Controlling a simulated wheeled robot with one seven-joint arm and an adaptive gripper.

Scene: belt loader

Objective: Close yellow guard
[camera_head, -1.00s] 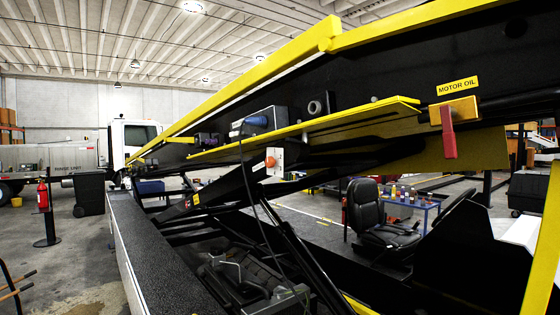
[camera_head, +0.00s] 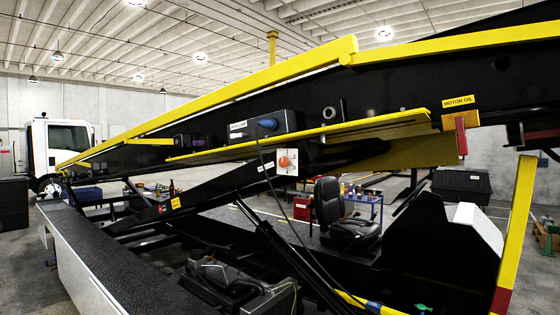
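A long flat yellow guard (camera_head: 320,133) runs along the side of the black loader boom (camera_head: 400,82). It sticks outward from the boom like a shelf, below a grey box with a blue connector (camera_head: 267,123). Its right end is near a yellow block with a red handle (camera_head: 461,136), under a "MOTOR OIL" label (camera_head: 459,101). An orange button on a white box (camera_head: 286,161) sits just below the guard. My gripper is not in view.
A yellow rail (camera_head: 230,90) tops the boom. A black-topped side deck (camera_head: 120,245) fills the lower left. A black seat (camera_head: 340,212) and blue table (camera_head: 365,200) stand behind the boom. A yellow post (camera_head: 517,235) rises at right. A white truck (camera_head: 65,145) stands far left.

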